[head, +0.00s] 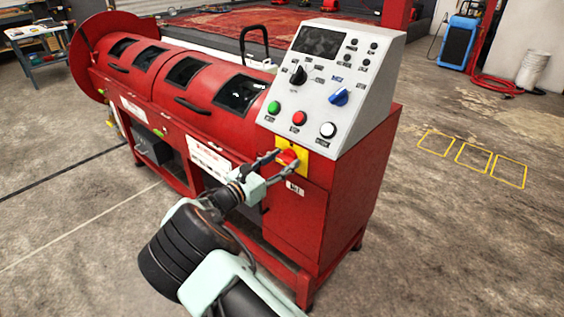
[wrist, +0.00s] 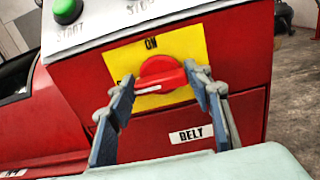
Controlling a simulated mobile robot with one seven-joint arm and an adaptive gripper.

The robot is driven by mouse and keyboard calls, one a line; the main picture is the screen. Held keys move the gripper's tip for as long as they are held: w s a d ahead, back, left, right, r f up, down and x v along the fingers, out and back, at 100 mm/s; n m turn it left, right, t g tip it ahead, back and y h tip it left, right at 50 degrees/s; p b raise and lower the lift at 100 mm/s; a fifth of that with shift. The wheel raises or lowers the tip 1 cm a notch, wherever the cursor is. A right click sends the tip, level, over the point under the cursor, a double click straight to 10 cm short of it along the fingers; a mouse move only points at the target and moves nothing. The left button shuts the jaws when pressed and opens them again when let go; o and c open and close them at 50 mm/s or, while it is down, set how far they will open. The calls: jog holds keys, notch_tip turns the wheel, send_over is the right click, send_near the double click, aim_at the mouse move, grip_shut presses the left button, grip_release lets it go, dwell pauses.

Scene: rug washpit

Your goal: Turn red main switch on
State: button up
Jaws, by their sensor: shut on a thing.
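The red main switch (wrist: 161,73) is a rotary knob on a yellow plate (wrist: 196,43) marked "ON" at its top edge. It sits on the front of the red machine; in the head view the switch (head: 287,157) is just below the sloped control panel. My gripper (wrist: 160,85) is shut on the knob, with one finger at each side of it. It also shows in the head view (head: 280,165), reaching in from below. The knob's grip bar lies roughly sideways in the wrist view, with a white mark at its lower right. Part of the plate is hidden behind the fingers.
The grey control panel (head: 322,90) above holds a green button (head: 274,107), a red button (head: 299,118), a white button (head: 328,130) and a blue knob (head: 338,96). A "BELT" label (wrist: 191,134) is below the switch. Open floor (head: 450,220) lies right of the machine.

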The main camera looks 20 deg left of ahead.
jog(key=m+b, duration=0.2)
jog(key=m, duration=0.1)
jog(key=m+b, duration=0.1)
jog(key=shift+f+m, duration=0.25)
jog(key=shift+m, duration=0.05)
jog(key=m+b, duration=0.4)
jog(key=shift+s+d+f+m, duration=0.1)
jog(key=shift+m, duration=0.2)
jog(key=m+b, duration=0.5)
jog(key=b, duration=0.1)
jog(key=shift+f, duration=0.1)
jog(key=m+b, duration=0.3)
jog(key=shift+r+m, duration=0.25)
jog(key=shift+m, duration=0.05)
jog(key=o, duration=1.2)
jog(key=shift+c, duration=0.2)
jog(key=shift+s, duration=0.1)
jog(key=v, duration=1.1)
jog(key=shift+s, duration=0.35)
